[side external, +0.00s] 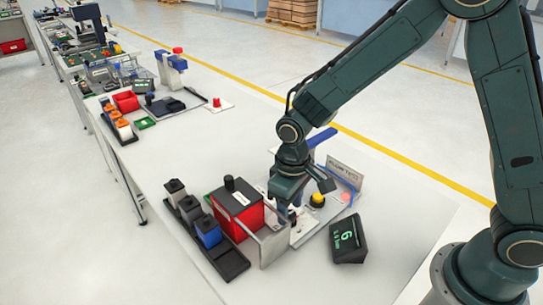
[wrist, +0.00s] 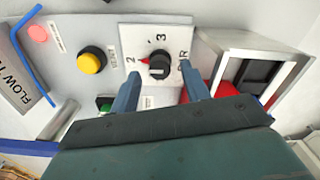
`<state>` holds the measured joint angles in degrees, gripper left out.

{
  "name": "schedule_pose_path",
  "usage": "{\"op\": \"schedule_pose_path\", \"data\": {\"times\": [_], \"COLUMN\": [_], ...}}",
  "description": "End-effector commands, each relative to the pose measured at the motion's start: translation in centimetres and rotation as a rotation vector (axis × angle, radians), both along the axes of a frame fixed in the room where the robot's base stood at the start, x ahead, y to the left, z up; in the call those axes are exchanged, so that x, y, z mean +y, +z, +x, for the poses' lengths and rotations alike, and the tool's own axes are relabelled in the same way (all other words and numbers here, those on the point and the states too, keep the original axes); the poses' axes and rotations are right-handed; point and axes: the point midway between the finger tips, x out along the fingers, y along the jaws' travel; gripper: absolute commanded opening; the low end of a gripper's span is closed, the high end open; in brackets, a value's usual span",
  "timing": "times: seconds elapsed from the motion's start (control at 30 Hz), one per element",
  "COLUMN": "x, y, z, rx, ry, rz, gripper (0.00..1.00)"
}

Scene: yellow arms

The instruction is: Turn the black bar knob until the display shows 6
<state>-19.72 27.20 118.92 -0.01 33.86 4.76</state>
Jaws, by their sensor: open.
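The black bar knob (wrist: 159,66) sits on a white dial plate with the marks 2 and 3 in the wrist view. A red pointer at its left side is near the 2. My gripper (wrist: 161,82) is open, with one blue-grey finger on each side of the knob's lower part. I cannot tell whether either finger touches it. In the side external view my gripper (side external: 285,212) is low over the panel and the knob is hidden there. The dark display (side external: 348,239) shows a green 6 with small text under it.
A yellow button (wrist: 91,60) is left of the dial. A red box (side external: 238,210) with a black top knob stands close by, left of my gripper. Black holders with blocks (side external: 208,232) are further left. A sign plate (side external: 345,172) stands behind. The table's front right is clear.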

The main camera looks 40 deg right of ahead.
Motion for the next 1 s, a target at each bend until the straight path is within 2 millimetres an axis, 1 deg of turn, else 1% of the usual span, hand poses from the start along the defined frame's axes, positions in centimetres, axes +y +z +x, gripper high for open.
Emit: {"op": "schedule_pose_path", "data": {"times": [0.17, 0.5, 0.7, 0.8, 1.0], "x": [0.0, 0.0, 0.0, 0.0, 0.0], "y": [2.2, 8.0, 10.8, 11.8, 12.7], "z": [0.0, 0.1, 0.1, 0.0, 0.0], "rx": [-0.003, -0.006, -0.004, -0.004, -0.002], "ry": [0.000, 0.000, 0.000, 0.000, 0.000], "rz": [0.001, 0.002, 0.001, 0.001, 0.001], "gripper": [0.46, 0.46, 0.46, 0.46, 0.46]}}
